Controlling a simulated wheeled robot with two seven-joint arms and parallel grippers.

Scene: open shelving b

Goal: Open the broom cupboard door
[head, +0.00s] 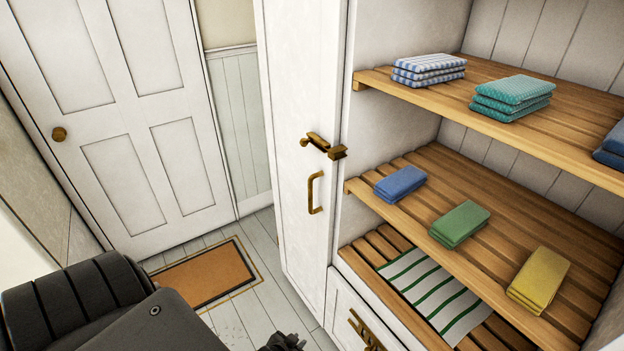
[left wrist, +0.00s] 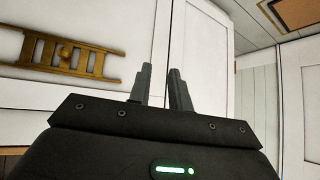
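The broom cupboard door (head: 298,105) is the tall, narrow white door left of the open shelves in the head view, and it looks closed. A brass latch (head: 325,146) lies across its right edge. A brass pull handle (head: 315,192) sits below the latch. My left gripper (head: 285,343) is at the bottom edge of the head view, low and apart from the handle. In the left wrist view its two fingers (left wrist: 163,85) stand apart with nothing between them, facing white panelling. My right gripper is not in view.
Open shelves with wooden slats (head: 412,160) hold folded cloths. A drawer front (head: 343,312) with a brass ladder-shaped fitting (head: 366,330) is below; the fitting also shows in the left wrist view (left wrist: 35,55). A white room door (head: 130,110) and brown mat (head: 205,272) are left, with bare floor between.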

